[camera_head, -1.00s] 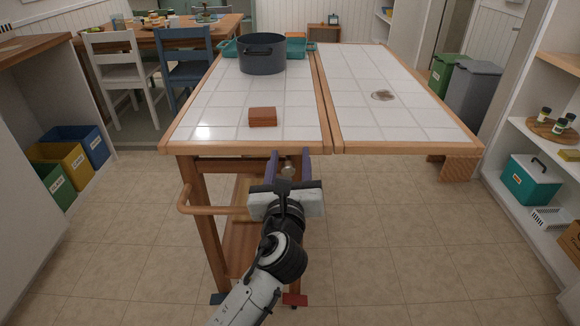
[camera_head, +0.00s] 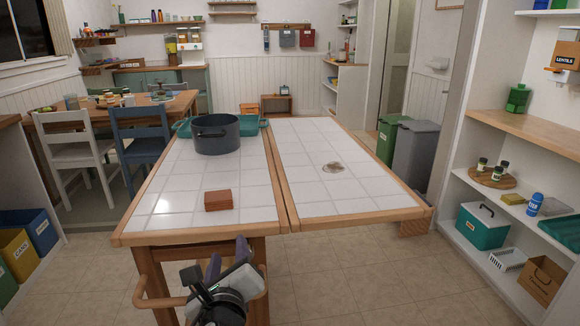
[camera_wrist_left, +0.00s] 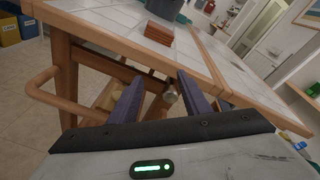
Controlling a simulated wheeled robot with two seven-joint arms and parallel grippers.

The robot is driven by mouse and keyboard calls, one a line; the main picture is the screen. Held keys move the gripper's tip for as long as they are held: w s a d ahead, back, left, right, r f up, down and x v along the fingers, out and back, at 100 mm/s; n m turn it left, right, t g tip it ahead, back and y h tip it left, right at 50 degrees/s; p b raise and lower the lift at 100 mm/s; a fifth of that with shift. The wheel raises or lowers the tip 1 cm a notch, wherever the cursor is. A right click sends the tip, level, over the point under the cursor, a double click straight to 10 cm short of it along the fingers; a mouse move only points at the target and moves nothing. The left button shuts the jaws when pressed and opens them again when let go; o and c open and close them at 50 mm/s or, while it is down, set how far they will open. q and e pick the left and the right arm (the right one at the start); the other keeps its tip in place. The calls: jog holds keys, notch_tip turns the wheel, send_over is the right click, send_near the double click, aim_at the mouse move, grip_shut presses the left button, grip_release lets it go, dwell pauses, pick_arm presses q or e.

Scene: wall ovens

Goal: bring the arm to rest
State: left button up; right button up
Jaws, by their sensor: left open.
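My left gripper (camera_head: 228,262) is low in front of the near end of the tiled island table (camera_head: 240,172), below its top. Its two purple fingers also show in the left wrist view (camera_wrist_left: 158,98), spread apart. No object is held between them. A round metal knob (camera_wrist_left: 170,94) on the table's front shows beyond the fingers, near the right one; I cannot tell if they touch. The fingers point at the table's wooden front. My right gripper is in neither view.
A reddish-brown block (camera_head: 218,200) lies on the tiles. A dark pot (camera_head: 215,134) and a teal tray (camera_head: 250,125) stand at the far end. A wooden side rail (camera_head: 150,297) is left of my gripper. Shelves (camera_head: 500,205) stand at the right; floor between is clear.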

pick_arm(q)
jog(key=s+a+f+n+g+h, duration=0.1)
jog(key=s+a+f+n+g, duration=0.25)
jog(key=s+f+n, duration=0.4)
jog(key=s+a+f+n+g, duration=0.2)
jog(key=s+f+n+g, duration=0.2)
jog(key=s+f+n, duration=0.4)
jog(key=s+f+n+g+h, duration=0.1)
jog(key=s+f+n+g, duration=0.1)
jog(key=s+n, duration=0.5)
jog(key=s+f+n+g+h, duration=0.1)
jog(key=s+n+g+h, duration=0.15)
jog(key=s, duration=0.85)
jog(key=w+d+f+t+h+p, duration=0.1)
jog(key=w+d+f+t+p, duration=0.4)
jog(key=d+f, duration=0.1)
jog(key=shift+d+m+h, duration=0.3)
jog(key=shift+h, duration=0.05)
